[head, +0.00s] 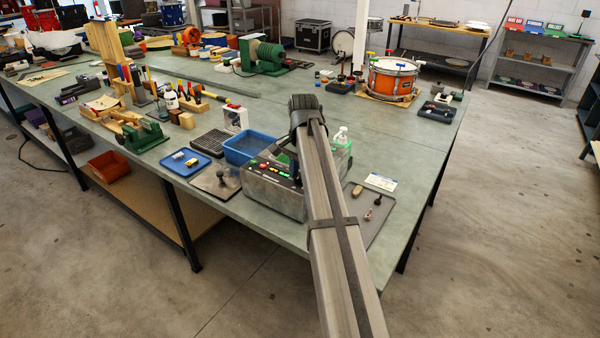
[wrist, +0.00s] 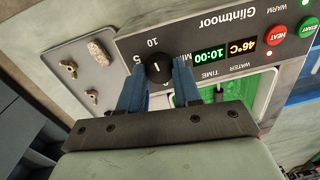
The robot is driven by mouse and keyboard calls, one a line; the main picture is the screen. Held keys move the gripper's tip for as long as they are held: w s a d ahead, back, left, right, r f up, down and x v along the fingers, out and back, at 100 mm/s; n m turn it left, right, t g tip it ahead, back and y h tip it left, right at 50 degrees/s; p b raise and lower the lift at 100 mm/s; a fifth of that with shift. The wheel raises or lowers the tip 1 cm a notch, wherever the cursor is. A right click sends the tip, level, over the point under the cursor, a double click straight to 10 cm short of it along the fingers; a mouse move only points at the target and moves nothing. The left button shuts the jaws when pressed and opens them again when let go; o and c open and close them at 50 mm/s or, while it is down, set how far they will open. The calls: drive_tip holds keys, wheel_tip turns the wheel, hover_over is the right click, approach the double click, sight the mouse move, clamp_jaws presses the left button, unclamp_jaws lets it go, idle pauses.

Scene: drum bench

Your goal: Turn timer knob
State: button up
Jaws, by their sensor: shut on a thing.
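The timer knob (wrist: 158,68) is a round black knob with a white mark, on the grey control panel (wrist: 215,28) in the wrist view. The numbers 10 and 5 show beside it. My gripper (wrist: 158,82) has its two blue fingers on either side of the knob, shut on it. The panel shows upside down, with a green display reading 10:00 and an orange one reading 46°C. In the head view the grey machine (head: 268,190) stands near the bench's front edge. My arm covers its right part, and the knob is hidden there.
A red HEAT button (wrist: 276,36) and a green START button (wrist: 306,29) sit on the same panel. A grey mat (wrist: 80,70) with small metal parts lies beside the machine. A blue bin (head: 248,148) and a blue tray (head: 185,162) stand close by on the bench.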

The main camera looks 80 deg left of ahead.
drive_tip(key=shift+m, duration=0.3)
idle(0.4)
drive_tip(key=o, duration=1.1)
drive_tip(key=shift+c, duration=0.2)
wheel_tip(320, 180, up, 14)
drive_tip(key=shift+w+d, duration=0.2)
drive_tip(key=shift+d, duration=0.05)
drive_tip(key=shift+f, duration=0.1)
